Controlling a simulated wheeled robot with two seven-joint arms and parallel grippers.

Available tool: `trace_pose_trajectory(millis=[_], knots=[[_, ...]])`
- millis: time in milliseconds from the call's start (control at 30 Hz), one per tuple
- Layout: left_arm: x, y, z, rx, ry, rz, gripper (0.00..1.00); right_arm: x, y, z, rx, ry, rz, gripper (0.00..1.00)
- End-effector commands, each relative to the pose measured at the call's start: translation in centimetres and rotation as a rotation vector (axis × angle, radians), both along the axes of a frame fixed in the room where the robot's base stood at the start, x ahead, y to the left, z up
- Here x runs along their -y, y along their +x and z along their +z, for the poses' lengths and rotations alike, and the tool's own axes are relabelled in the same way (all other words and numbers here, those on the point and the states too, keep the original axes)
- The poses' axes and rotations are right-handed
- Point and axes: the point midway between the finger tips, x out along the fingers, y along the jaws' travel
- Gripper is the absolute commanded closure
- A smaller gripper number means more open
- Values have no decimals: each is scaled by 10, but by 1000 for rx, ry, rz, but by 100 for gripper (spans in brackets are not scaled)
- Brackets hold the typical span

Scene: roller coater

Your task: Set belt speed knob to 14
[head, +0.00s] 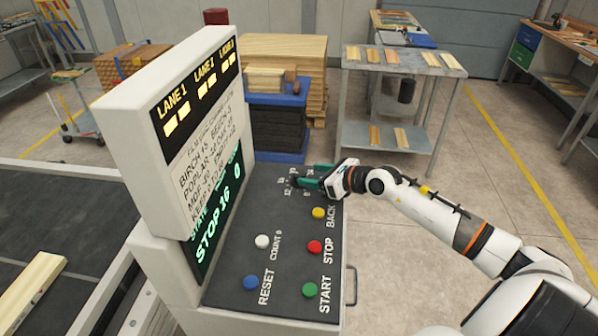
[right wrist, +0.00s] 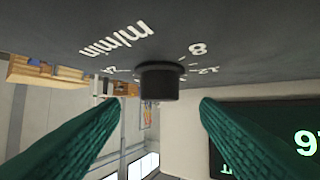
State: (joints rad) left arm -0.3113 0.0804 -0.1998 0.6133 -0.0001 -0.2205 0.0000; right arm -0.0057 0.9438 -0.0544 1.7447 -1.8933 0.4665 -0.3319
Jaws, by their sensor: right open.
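The belt speed knob is a black round knob (right wrist: 160,82) on the dark control panel (head: 285,215), with white numbers and "m/min" printed around it. In the head view it sits at the panel's far end, largely hidden at my right gripper's fingertips. My right gripper (head: 312,178) reaches in from the right with green fingers. In the right wrist view the gripper (right wrist: 159,102) is open, one finger to each side of the knob with a gap on both sides. The pointer's setting cannot be read. The green display (head: 217,210) reads "STOP", 16 and 0. My left gripper is out of view.
The panel carries yellow (head: 319,213), red (head: 315,247), green (head: 309,289), blue (head: 251,282) and white (head: 262,241) buttons nearer than the knob. The tall white sign housing (head: 140,130) stands left of the panel. Stacked boards (head: 300,50) stand behind.

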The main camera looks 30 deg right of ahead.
Motion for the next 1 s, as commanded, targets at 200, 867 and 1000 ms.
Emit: trace_pose_trajectory(millis=[200, 867, 1000], knots=[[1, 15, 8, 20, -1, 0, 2, -10, 32, -13, 0, 4, -3, 44], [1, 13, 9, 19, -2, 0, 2, -16, 49, -22, -2, 0, 0, 65], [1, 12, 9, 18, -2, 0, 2, -16, 49, -22, -1, 1, 0, 87]])
